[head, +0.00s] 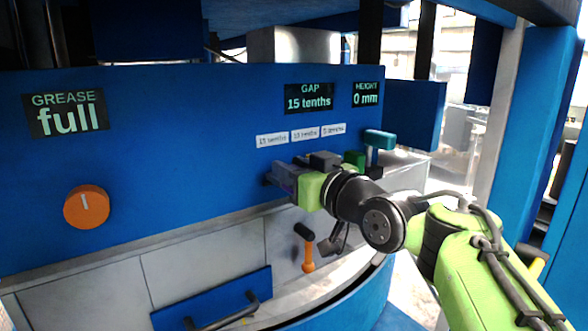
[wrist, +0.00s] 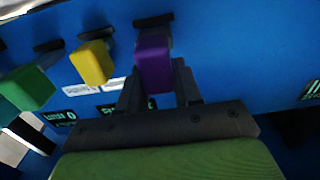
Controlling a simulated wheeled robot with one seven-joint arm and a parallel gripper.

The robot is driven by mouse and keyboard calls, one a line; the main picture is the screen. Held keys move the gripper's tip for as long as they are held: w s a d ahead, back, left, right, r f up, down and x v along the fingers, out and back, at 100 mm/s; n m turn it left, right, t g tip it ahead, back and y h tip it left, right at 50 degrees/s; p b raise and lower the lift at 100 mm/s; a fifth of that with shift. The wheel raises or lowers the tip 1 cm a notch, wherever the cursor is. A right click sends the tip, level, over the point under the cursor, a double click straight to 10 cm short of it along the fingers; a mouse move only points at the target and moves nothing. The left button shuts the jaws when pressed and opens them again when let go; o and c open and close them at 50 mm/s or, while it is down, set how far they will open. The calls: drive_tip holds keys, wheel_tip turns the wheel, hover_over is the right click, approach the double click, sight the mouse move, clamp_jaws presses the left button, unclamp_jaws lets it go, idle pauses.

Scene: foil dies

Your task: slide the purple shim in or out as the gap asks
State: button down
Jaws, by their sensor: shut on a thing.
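The purple shim (wrist: 154,62) sticks out of a dark slot in the blue panel in the wrist view. My gripper (wrist: 157,82) is shut on it, one finger on each side. In the head view my gripper (head: 289,181) is at the panel below the small labels, and it largely hides the shim. A yellow shim (wrist: 92,62) and a green shim (wrist: 27,88) also stick out of slots beside the purple one. The green shim shows in the head view (head: 355,158) too. The gap display (head: 309,103) reads 15 tenths.
The height display (head: 366,99) reads 0 mm and the grease display (head: 65,114) reads full. A teal handle (head: 380,139) stands right of the shims. An orange knob (head: 86,207) is at the left; an orange-tipped lever (head: 308,266) hangs below my gripper.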

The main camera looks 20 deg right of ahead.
drive_tip(key=x, duration=0.3)
drive_tip(key=c, duration=1.2)
unclamp_jaws()
drive_tip(key=o, duration=0.4)
drive_tip(key=shift+w+a, duration=0.1)
drive_tip(key=shift+w, duration=0.15)
drive_tip(key=shift+c, duration=0.2)
drive_tip(key=shift+s, duration=0.15)
drive_tip(key=b+v, duration=0.3)
drive_tip(key=v, duration=1.2)
drive_tip(key=shift+s+b, duration=0.3)
